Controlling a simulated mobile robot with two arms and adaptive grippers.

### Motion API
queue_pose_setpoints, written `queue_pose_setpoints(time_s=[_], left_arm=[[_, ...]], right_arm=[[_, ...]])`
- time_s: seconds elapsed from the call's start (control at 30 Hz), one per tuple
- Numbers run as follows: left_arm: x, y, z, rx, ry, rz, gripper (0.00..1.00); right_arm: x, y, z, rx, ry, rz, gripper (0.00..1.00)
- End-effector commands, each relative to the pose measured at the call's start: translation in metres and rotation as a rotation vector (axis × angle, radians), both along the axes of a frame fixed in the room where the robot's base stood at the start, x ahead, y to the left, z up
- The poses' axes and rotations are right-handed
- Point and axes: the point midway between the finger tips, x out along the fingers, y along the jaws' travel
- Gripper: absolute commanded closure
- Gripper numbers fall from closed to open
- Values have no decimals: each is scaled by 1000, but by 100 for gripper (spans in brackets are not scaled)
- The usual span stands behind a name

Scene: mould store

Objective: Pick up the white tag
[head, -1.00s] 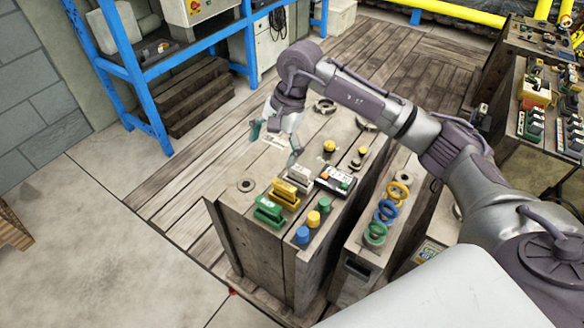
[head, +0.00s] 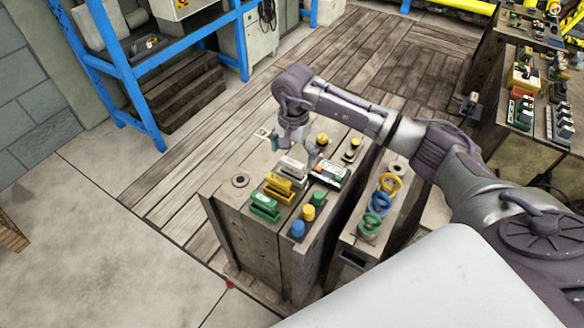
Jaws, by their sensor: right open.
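The white tag (head: 292,166) stands on top of the wooden block (head: 222,200), at the back of a row behind a yellow tag (head: 279,187) and a green tag (head: 265,206). My right gripper (head: 295,150) is open and empty, its fingers pointing down just behind and above the white tag. One finger shows at its left and one at its right. I cannot tell whether they touch the tag. My left gripper is out of view.
A black-and-white device (head: 329,173) lies right of the white tag. Blue (head: 298,229) and yellow (head: 308,212) knobs stand in front. Coloured rings (head: 380,203) sit on the neighbouring block. A flat white label (head: 263,134) lies behind. A blue rack (head: 105,60) stands back left.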

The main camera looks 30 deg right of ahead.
Motion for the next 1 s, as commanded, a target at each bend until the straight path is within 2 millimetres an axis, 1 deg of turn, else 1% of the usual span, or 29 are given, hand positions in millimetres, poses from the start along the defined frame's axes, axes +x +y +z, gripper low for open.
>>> queue_pose_setpoints(time_s=[0.07, 0.2, 0.3, 0.5, 0.57, 0.8, 0.9, 1.0], left_arm=[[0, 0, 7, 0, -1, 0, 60], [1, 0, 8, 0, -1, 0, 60], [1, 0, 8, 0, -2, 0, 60], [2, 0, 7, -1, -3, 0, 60], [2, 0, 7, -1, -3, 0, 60], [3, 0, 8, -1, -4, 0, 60], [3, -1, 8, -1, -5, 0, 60], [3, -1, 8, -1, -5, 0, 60]], right_arm=[[-3, 6, -12, 3, 5, 1, 2], [-3, 5, -30, 3, 2, -2, 2], [-3, 5, -35, 2, 1, 0, 2], [-2, 5, -36, 1, 0, 0, 2], [-2, 5, -35, 1, 0, 0, 10], [-2, 5, -35, 1, 0, 0, 50], [-2, 5, -35, 1, 0, 0, 65], [-2, 5, -35, 1, 0, 0, 65]])
